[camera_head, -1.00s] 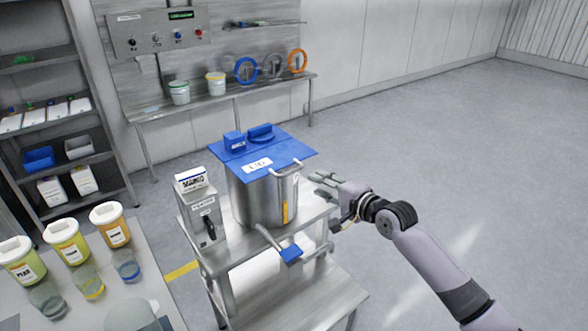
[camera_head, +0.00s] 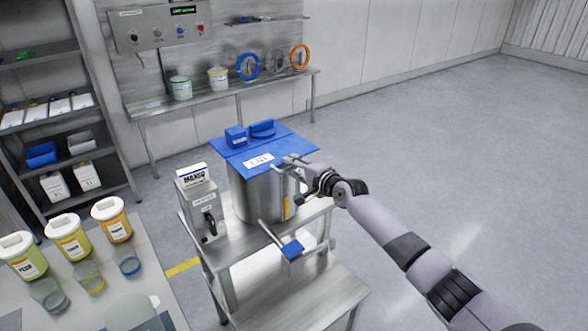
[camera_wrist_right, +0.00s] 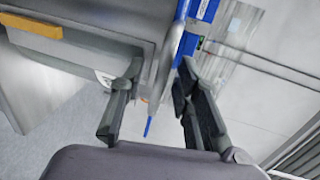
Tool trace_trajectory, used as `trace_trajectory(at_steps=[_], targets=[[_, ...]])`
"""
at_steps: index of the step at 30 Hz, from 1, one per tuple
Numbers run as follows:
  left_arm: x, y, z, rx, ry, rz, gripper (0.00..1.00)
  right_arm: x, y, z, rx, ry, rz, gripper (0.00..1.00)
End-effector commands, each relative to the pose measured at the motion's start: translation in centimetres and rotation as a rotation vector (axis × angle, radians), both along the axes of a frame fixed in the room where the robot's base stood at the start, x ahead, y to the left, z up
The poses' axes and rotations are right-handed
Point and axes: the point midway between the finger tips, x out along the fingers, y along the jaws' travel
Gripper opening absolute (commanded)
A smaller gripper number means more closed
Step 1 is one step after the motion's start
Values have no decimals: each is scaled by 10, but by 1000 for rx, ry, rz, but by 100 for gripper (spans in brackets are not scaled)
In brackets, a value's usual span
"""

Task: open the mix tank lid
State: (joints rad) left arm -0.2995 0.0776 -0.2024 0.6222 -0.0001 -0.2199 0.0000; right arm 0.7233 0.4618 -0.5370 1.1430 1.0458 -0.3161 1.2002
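The mix tank (camera_head: 258,195) is a steel cylinder on a steel stand. A flat blue lid (camera_head: 285,148) with a white label lies over its top and looks closed. A metal bar handle is at the lid's front right edge, now partly hidden by my right gripper (camera_head: 292,163). In the right wrist view, my right gripper (camera_wrist_right: 160,85) is open. The blue lid edge (camera_wrist_right: 203,12) and metal parts of the tank (camera_wrist_right: 110,32) show ahead of and between its fingers. I cannot tell whether the fingers touch the handle. My left gripper is not in view.
A grey dispenser box (camera_head: 202,205) stands left of the tank. A lever with a blue pad (camera_head: 292,248) sticks out in front. Tubs and beakers stand on a table (camera_head: 150,262) at lower left. The floor to the right (camera_head: 450,150) is clear.

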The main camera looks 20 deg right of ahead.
Motion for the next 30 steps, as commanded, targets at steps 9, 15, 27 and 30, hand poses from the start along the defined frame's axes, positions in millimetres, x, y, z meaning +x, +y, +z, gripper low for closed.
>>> trace_trajectory(at_steps=[9, 15, 27, 30], targets=[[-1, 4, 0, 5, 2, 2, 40, 0, 0, 0, 0, 0, 0, 25], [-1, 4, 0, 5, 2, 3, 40, 0, 0, 0, 0, 0, 0, 12], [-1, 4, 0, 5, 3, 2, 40, 0, 0, 0, -1, 1, 0, 0], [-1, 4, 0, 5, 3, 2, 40, 0, 0, 0, -1, 1, 0, 0]])
